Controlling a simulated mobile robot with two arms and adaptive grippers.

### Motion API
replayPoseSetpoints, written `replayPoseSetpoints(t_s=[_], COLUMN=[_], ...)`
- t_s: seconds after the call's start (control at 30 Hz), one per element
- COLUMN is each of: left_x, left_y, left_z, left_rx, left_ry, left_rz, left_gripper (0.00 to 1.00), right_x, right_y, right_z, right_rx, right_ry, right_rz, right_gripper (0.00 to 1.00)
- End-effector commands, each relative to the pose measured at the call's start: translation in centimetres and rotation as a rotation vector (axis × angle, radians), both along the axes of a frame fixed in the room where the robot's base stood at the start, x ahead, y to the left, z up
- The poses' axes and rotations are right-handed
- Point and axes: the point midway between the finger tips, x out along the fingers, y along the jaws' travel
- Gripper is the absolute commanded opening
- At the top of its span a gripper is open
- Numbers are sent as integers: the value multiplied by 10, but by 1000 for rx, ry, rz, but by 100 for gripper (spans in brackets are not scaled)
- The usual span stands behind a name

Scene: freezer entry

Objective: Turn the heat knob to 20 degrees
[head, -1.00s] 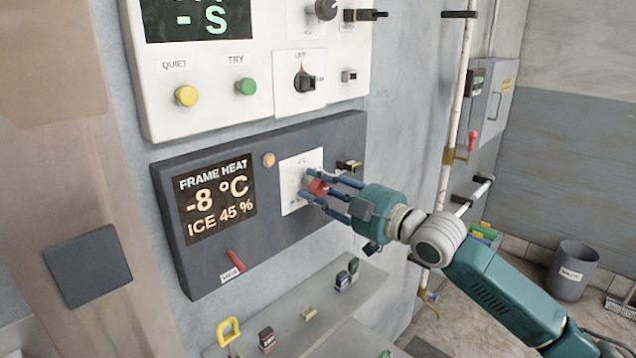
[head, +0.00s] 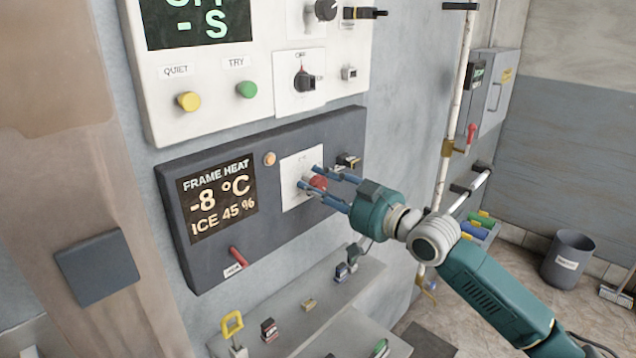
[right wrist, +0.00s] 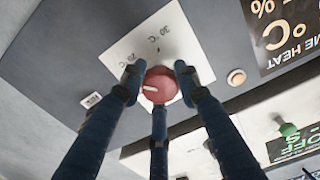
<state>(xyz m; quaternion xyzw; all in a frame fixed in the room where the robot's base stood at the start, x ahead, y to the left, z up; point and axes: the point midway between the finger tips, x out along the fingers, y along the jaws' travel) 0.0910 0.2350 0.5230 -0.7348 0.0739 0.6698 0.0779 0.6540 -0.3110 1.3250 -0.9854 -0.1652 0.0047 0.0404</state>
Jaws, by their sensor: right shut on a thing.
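The red heat knob (head: 318,183) sits on a white plate (head: 292,195) on the dark frame-heat panel, right of its display (head: 217,203), which reads -8 °C and ICE 45 %. My right gripper (head: 314,181) has its blue fingers around the knob, shut on it. In the right wrist view the red knob (right wrist: 166,84) shows between three fingers, its white pointer mark toward the left of that picture. The plate (right wrist: 150,45) carries degree marks there, upside down; one looks like 30 °C, another like 20 °C. My left gripper is not in view.
A white panel (head: 215,95) with a yellow button (head: 188,101), a green button (head: 246,90) and a black switch (head: 304,80) is above. A red lever (head: 238,256) is lower left on the dark panel. A ledge (head: 330,300) with small items juts out below.

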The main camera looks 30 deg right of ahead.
Motion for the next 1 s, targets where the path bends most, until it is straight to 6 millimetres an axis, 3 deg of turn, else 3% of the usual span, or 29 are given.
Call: replayPoseSetpoints(t_s=[0.4,0.43,0.5,0.53,0.87,1.0], left_x=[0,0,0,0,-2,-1], left_y=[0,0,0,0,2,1], left_z=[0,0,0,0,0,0], left_rx=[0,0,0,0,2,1], left_ry=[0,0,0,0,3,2], left_rz=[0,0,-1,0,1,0], left_gripper=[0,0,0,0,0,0], right_x=[0,0,0,0,-2,-13], right_y=[1,1,1,1,0,-5], right_z=[-6,-6,-6,-6,-3,-4], right_rx=[5,5,5,5,5,4], right_ry=[15,15,14,13,7,8], right_rz=[2,2,2,2,0,0], right_gripper=[5,35,49,51,51,51])
